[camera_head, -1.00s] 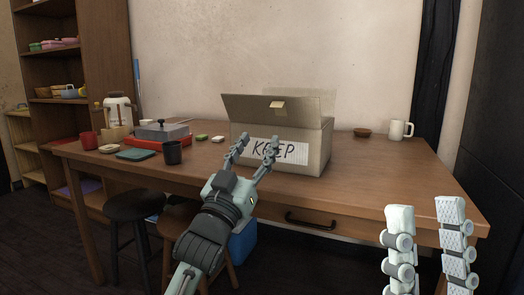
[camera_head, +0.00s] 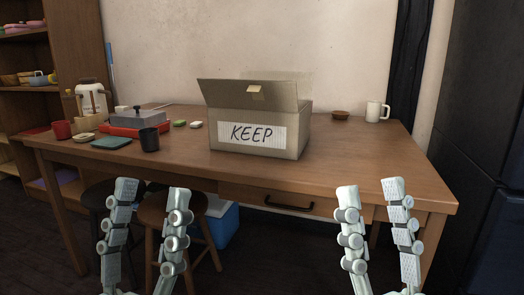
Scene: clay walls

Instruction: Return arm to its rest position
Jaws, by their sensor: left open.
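My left gripper (camera_head: 152,190) is open and empty, low at the left of the head view. It is in front of the table's front edge, with its fingers pointing up and spread apart. My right gripper (camera_head: 371,190) is low at the right, also with its fingers pointing up and apart, and nothing shows between them. Both grippers are apart from the things on the table.
A cardboard box marked KEEP (camera_head: 225,134) stands with its flap up on the wooden table (camera_head: 335,165). Stools (camera_head: 155,213) and a blue cooler (camera_head: 222,225) are underneath.

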